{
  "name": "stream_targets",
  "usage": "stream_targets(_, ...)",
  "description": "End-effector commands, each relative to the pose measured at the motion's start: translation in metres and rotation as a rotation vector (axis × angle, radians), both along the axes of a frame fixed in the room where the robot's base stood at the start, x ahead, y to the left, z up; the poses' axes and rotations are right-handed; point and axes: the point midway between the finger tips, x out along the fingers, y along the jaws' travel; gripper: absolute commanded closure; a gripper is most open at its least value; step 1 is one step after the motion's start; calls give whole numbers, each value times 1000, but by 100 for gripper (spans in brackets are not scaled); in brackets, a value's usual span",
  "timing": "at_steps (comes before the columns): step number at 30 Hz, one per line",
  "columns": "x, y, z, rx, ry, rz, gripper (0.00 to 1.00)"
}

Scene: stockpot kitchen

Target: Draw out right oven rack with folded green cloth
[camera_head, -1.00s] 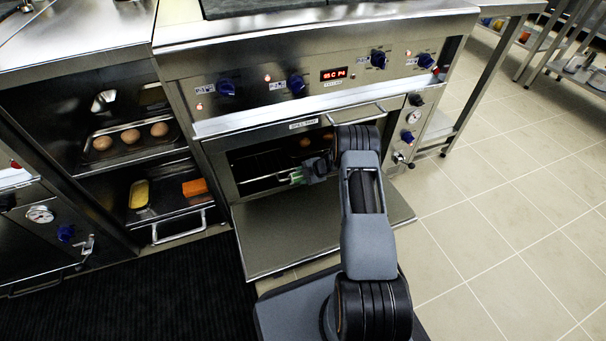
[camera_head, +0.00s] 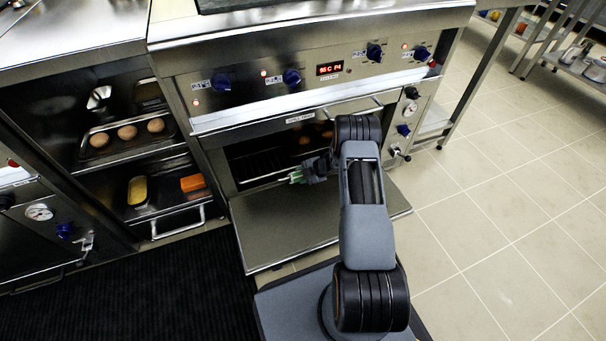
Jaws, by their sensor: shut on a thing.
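The oven's drop-down door (camera_head: 290,232) is open and lies flat in front of the cavity. The oven rack (camera_head: 258,166) is a dark wire shelf inside the opening, with brown round items (camera_head: 305,140) seen at the back. My gripper (camera_head: 296,177) is at the rack's front edge, shut on a small bit of green cloth (camera_head: 293,178). Only a pale green piece of the cloth shows at the jaws. The grip on the rack's front bar is too small to make out. My arm hides the right side of the opening.
The oven's front panel (camera_head: 330,70) with blue knobs and a red display sits above. To the left, open shelves hold a tray (camera_head: 95,152) with several round brown items, a yellow dish (camera_head: 138,190) and an orange block (camera_head: 193,183). Tiled floor (camera_head: 500,220) is clear at right.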

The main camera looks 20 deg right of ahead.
Motion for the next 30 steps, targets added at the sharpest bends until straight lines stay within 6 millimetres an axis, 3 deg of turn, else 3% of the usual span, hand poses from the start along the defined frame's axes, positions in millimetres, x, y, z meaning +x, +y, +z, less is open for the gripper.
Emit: stream_targets(30, -59, 0, 1, 1, 1, -1, 84)
